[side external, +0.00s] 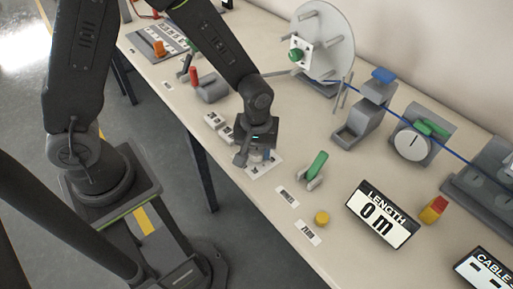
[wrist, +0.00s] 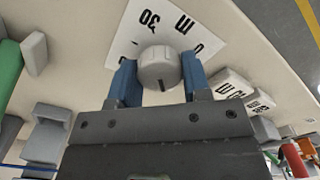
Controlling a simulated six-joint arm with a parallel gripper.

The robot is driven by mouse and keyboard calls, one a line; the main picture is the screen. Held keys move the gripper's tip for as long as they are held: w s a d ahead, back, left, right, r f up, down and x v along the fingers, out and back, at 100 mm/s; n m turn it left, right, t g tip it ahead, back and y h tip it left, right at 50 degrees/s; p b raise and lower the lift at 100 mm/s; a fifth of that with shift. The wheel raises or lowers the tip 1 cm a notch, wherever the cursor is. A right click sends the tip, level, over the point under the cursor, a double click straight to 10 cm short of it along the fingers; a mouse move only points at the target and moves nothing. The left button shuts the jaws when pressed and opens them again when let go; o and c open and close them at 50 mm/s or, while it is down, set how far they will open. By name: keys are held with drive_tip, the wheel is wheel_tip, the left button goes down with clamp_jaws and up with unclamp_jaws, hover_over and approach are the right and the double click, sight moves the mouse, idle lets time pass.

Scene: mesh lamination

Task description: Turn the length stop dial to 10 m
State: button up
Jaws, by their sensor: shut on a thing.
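The length stop dial (wrist: 157,66) is a pale grey round knob on a white plate (wrist: 122,45) marked "30" and "m", with other marks partly covered. The plate also shows under my gripper in the side external view (side external: 258,171). My gripper (wrist: 158,75) has its blue fingers on both sides of the knob, shut on it. A dark pointer line on the knob points down in the wrist view, toward the gripper body. The mark it points at is hidden. In the side view my gripper (side external: 259,156) mostly covers the knob.
The length display (side external: 382,215) reads "0 m". A green lever (side external: 316,166) and a yellow button (side external: 322,218) stand right of the dial. White labelled blocks (side external: 217,122) and a red-handled lever (side external: 194,76) stand behind it. A blue cable (side external: 455,153) runs along the far machines.

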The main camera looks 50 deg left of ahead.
sight(257, 150)
drive_tip(key=shift+w, duration=0.1)
idle(0.5)
drive_tip(key=o, duration=0.9)
drive_tip(key=shift+r, duration=0.15)
wheel_tip(257, 150, up, 14)
drive_tip(key=shift+f, duration=0.2)
drive_tip(key=s+a+r+m+t, duration=0.2)
drive_tip(key=s+r+m, duration=0.1)
drive_tip(key=s, duration=0.1)
drive_tip(key=s+a+r+m+t, duration=0.1)
drive_tip(key=s+a+r+m, duration=0.1)
drive_tip(key=s+a+r, duration=0.1)
drive_tip(key=s+a+r+m+t, duration=0.2)
drive_tip(key=s+r+m, duration=0.1)
drive_tip(key=s, duration=0.2)
drive_tip(key=shift+s+a+r+m+t, duration=0.2)
drive_tip(key=shift+a+r+m+t, duration=0.1)
drive_tip(key=shift+a+r, duration=0.05)
